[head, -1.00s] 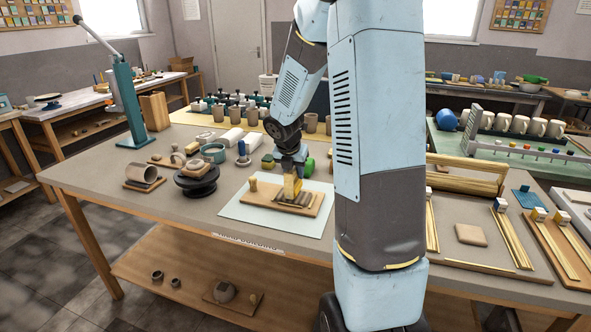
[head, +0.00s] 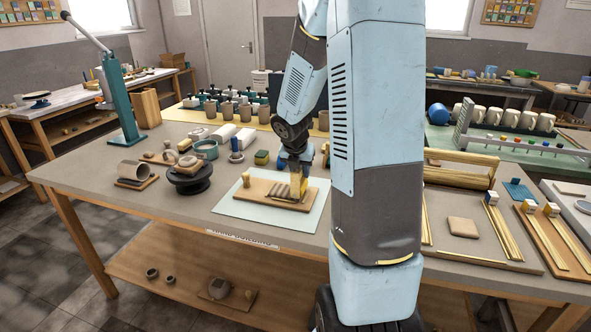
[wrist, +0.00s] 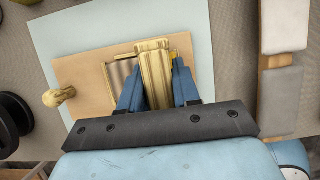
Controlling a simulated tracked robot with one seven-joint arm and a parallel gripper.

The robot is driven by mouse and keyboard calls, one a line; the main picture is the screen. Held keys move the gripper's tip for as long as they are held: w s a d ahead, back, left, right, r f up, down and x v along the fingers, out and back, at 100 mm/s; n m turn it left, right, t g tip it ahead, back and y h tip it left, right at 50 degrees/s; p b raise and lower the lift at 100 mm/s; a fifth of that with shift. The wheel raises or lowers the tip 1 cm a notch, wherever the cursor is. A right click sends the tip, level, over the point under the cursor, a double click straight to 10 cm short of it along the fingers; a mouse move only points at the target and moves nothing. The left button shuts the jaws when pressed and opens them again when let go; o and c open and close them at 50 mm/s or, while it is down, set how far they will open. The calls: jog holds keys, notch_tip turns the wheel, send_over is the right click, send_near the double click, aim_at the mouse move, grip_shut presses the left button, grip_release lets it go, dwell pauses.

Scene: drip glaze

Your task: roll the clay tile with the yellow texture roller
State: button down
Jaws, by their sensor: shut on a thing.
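My gripper (wrist: 157,88) points down and is shut on the yellow texture roller (wrist: 154,66), whose ribbed yellow body shows between the blue fingers. In the head view the roller (head: 296,189) is low over the right part of a wooden board (head: 252,187). Beside it on the board is a grey striped patch (wrist: 121,72) with thin yellowish edges; I cannot tell whether this is the clay tile. Whether the roller touches what lies under it is hidden. A small wooden knob (wrist: 57,97) stands at the board's left end.
The board lies on a pale sheet (head: 231,206) on the grey table. A dark turntable (head: 190,179) and a clay cylinder (head: 131,170) stand to the left. A tan square slab (head: 463,227) lies to the right, beyond my arm. Cups and blocks stand behind.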

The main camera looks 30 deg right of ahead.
jog(key=shift+r, duration=3)
